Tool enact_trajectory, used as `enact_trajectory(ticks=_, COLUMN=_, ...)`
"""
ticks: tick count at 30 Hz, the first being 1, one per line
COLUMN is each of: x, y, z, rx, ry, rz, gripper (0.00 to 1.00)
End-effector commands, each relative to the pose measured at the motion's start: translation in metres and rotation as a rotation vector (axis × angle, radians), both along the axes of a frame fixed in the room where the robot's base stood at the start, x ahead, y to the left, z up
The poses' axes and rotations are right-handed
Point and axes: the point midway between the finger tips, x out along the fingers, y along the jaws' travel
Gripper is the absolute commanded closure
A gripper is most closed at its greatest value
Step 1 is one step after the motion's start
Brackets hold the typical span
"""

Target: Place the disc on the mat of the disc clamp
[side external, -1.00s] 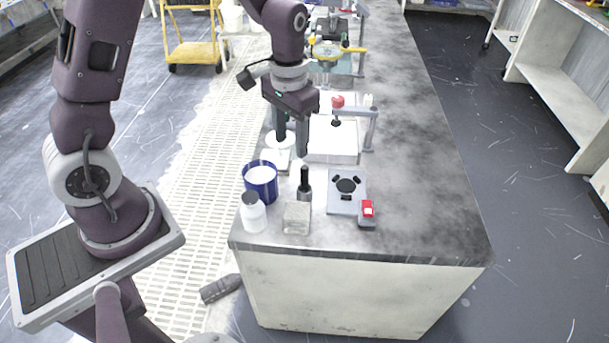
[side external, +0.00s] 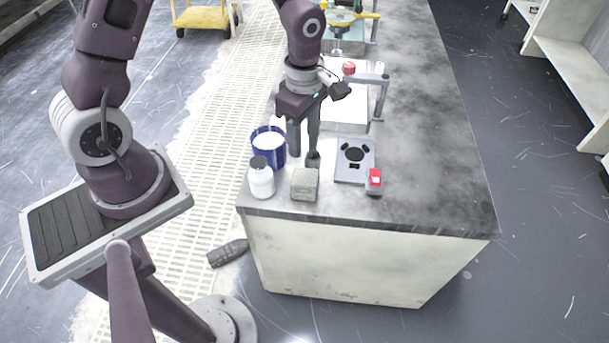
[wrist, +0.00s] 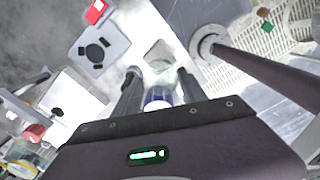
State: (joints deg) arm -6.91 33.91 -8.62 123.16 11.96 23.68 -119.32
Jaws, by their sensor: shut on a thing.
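My gripper (side external: 303,154) points down over the near end of the bench, beside the blue tub (side external: 268,144). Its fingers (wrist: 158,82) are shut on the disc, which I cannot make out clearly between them. The disc clamp (side external: 355,172) is a grey plate to the right of my gripper, with a round black mat (side external: 354,154) and black jaws around it. The clamp also shows at upper left in the wrist view (wrist: 88,64). No disc shows on the mat.
A stone block (side external: 305,185) and a white bottle (side external: 262,182) stand near the front edge. A dark bottle (side external: 313,160) is partly hidden by a finger. A red-topped box (side external: 375,182) sits beside the clamp. A post with an arm (side external: 380,98) stands behind. The bench's right side is clear.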

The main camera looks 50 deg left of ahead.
Motion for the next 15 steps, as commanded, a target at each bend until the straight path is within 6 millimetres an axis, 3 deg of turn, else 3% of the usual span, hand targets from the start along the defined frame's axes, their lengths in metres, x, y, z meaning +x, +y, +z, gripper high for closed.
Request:
enact_trajectory(ticks=4, x=0.0, y=0.0, z=-0.009, rx=0.0, ry=0.003, rz=-0.001, gripper=1.0)
enact_trajectory(ticks=15, x=-0.001, y=0.0, z=-0.085, rx=0.001, ry=0.004, rz=-0.003, gripper=1.0)
